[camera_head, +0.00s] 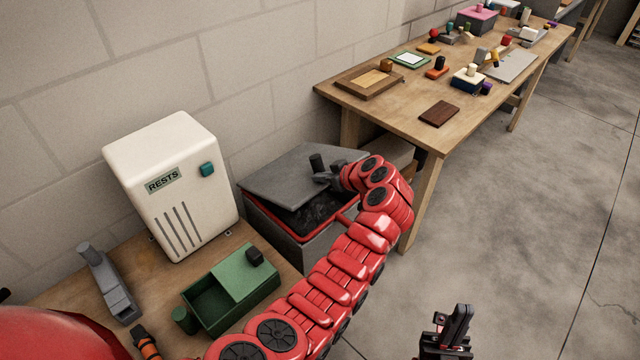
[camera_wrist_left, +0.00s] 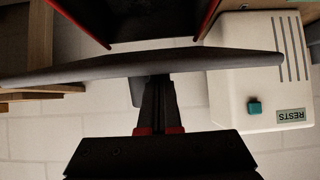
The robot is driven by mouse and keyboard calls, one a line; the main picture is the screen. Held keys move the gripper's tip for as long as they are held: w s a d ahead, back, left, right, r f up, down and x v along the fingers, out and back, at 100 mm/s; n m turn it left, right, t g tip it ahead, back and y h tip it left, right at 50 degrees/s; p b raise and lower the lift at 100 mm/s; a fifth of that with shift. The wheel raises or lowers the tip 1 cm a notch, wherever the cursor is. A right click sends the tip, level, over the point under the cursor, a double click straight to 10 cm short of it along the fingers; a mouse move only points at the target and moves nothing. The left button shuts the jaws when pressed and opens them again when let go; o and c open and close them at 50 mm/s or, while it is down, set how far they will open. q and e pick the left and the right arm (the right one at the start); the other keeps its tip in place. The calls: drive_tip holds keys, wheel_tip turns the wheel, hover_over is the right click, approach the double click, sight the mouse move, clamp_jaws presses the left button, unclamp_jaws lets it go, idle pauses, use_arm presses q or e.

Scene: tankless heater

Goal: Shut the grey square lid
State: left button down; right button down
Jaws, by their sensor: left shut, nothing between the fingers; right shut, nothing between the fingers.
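The grey square lid (camera_head: 292,172) sits tilted over a grey box with a red rim (camera_head: 278,222), with a dark gap showing between lid and rim at the front. A dark knob (camera_head: 317,162) stands on the lid. My left gripper (camera_head: 324,178) is shut and empty, at the lid's right side near the knob. In the left wrist view the lid (camera_wrist_left: 215,63) shows nearly edge-on, and the tips of my left gripper (camera_wrist_left: 160,78) are at its outer face; contact is unclear. My right gripper (camera_head: 462,312) is shut and empty above the floor.
A white cabinet labelled RESTS (camera_head: 172,185) stands left of the box. A green box with a partly open lid (camera_head: 232,290) and a grey tool (camera_head: 108,285) are on the near bench. A wooden table (camera_head: 400,105) with several small objects stands behind right.

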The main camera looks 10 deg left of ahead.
sight(328, 218)
use_arm(q)
drive_tip(key=f+b, duration=0.3)
drive_tip(key=b, duration=0.1)
drive_tip(key=s+d+f+t+y+b, duration=0.1)
drive_tip(key=f+b, duration=0.3)
drive_tip(key=b, duration=0.1)
drive_tip(key=d+f+y+b, duration=0.1)
drive_tip(key=f+b, duration=0.2)
drive_tip(key=b, duration=0.1)
drive_tip(key=shift+s+d+f+t, duration=0.15)
drive_tip(key=shift+s+d+t, duration=0.05)
drive_tip(key=shift+s+t, duration=0.1)
drive_tip(key=shift+d+f+b, duration=0.1)
drive_tip(key=shift+f+b, duration=0.4)
drive_tip(key=shift+b, duration=0.3)
drive_tip(key=shift+r, duration=0.2)
drive_tip(key=shift+s, duration=0.1)
